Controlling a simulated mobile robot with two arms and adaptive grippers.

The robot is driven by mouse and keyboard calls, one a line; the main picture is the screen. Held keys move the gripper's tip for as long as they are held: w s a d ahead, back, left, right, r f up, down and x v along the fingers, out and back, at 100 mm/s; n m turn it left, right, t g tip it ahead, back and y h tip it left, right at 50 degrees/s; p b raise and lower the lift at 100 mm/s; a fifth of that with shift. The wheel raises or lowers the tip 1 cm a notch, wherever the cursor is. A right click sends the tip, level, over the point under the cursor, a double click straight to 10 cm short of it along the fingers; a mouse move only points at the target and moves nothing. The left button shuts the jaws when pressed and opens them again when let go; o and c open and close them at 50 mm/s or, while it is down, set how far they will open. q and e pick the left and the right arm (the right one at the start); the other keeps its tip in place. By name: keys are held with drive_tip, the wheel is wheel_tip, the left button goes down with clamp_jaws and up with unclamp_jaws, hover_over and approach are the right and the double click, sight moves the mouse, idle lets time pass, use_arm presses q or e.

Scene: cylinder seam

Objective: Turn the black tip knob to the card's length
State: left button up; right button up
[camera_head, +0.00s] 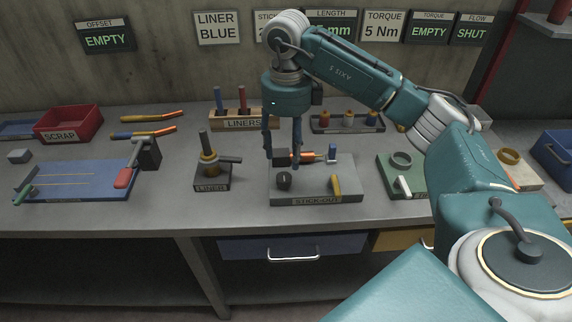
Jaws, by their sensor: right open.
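The black knob (284,180) stands on the front left of the grey STICK-OUT fixture (318,190). A torch tip with a copper-orange body (308,157) lies across the back of that fixture. My right gripper (282,160) points down with its fingers apart, over the back left of the fixture. It looks empty; I cannot tell whether it touches the torch tip. A white STICK-OUT card (265,29) hangs on the wall, its number mostly hidden by my right arm. The dark LENGTH display (345,30) is partly covered too, with "5 mm" readable. My left gripper is out of view.
The LINERS rack (243,122) is behind. Bare bench lies in front.

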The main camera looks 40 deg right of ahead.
drive_tip(key=shift+r, duration=1.75)
drive_tip(key=shift+f, duration=0.1)
